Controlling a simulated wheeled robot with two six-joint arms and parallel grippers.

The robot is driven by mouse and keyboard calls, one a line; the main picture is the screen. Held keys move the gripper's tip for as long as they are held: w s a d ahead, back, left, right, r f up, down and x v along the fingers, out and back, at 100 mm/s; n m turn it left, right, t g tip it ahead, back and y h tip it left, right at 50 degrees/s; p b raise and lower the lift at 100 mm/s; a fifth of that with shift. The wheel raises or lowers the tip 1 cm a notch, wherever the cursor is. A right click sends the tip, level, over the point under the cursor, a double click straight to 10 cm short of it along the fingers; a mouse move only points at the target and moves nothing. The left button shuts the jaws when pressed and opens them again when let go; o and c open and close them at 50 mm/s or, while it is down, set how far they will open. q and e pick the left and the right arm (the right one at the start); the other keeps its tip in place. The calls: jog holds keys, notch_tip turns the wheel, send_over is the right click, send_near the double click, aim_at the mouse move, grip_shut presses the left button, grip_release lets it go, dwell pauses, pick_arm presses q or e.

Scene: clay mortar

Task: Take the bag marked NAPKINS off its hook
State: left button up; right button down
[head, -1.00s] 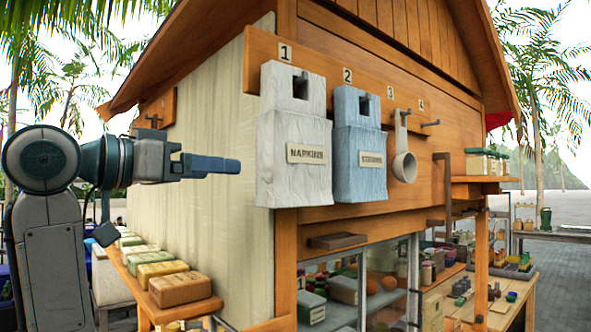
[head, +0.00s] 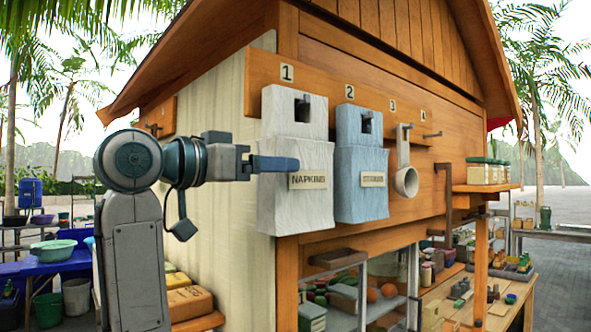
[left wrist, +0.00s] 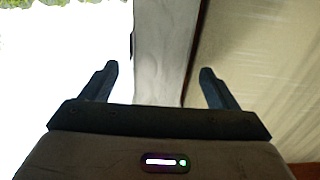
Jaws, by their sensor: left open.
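The whitish bag marked NAPKINS (head: 294,205) hangs under the number 1 on the orange board, its hook (head: 304,100) showing through the opening at its top. My left gripper (head: 285,164) comes in from the left and is open. One finger overlaps the bag's front face just above the label; the other finger is hidden. In the left wrist view the left gripper (left wrist: 157,76) has its fingers spread, with a pale upright strip (left wrist: 165,50), apparently the bag's side edge, between them. Neither finger visibly touches it. My right gripper is not in view.
A blue bag (head: 360,200) hangs close to the right under number 2. A light ladle (head: 404,165) hangs under number 3; hook 4 (head: 432,135) is bare. The pale stall wall (head: 220,240) lies left of the bags. A small wooden ledge (head: 338,258) juts out below.

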pick_arm(q)
jog(key=shift+w+d, duration=0.35)
jog(key=shift+d, duration=0.25)
jog(key=shift+c, duration=1.1)
jog(key=c, duration=1)
jog(key=shift+c, duration=0.3)
jog(key=shift+w+r, duration=0.15)
